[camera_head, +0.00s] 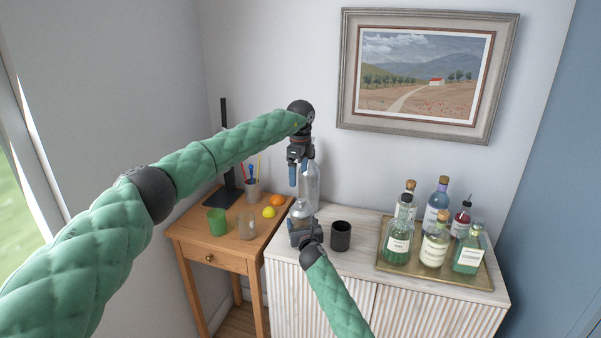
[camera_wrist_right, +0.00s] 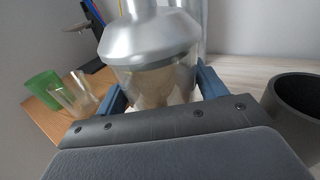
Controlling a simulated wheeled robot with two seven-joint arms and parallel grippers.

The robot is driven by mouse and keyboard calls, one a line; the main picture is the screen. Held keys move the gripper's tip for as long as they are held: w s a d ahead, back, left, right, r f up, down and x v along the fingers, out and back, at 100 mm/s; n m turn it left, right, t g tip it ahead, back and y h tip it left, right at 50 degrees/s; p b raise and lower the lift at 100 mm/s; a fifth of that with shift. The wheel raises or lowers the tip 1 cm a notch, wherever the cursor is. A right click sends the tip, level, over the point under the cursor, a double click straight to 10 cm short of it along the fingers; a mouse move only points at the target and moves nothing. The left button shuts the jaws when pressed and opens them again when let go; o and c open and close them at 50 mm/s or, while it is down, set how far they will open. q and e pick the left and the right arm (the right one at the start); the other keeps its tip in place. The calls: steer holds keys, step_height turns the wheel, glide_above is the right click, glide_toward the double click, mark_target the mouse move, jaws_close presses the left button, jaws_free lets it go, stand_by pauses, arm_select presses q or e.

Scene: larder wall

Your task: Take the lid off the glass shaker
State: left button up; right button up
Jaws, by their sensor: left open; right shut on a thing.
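The glass shaker (camera_wrist_right: 158,84) stands upright between the blue fingers of my right gripper (camera_wrist_right: 160,100), which is shut on its clear body. Its silver metal lid (camera_wrist_right: 150,40) sits on top; the lid's upper end is cut off by the frame. In the head view the shaker (camera_head: 301,209) is on the white cabinet, with my right gripper (camera_head: 304,230) at it from the front. My left gripper (camera_head: 299,174) is open and empty, pointing down above the shaker, apart from it as far as I can tell.
A tall clear vessel (camera_head: 312,185) stands close behind the shaker. A black cup (camera_head: 340,236) is just right of it, and a tray (camera_head: 448,277) of several bottles is farther right. A wooden table (camera_head: 213,246) on the left holds a green cup (camera_head: 217,222), a glass (camera_head: 246,226) and fruit.

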mark_target(300, 200)
arm_select(q)
steer(key=f+n, duration=0.1)
steer(key=f, duration=0.3)
steer(key=f+n, duration=0.1)
steer(key=f, duration=0.3)
steer(key=f+n, duration=0.1)
steer(key=f, duration=0.3)
steer(key=shift+s+d, duration=0.15)
steer(key=shift+d, duration=0.1)
steer(key=c, duration=1.1)
steer(key=shift+c, duration=0.2)
steer(key=shift+r, duration=0.3)
steer(key=shift+r, duration=0.35)
steer(key=shift+r, duration=0.55)
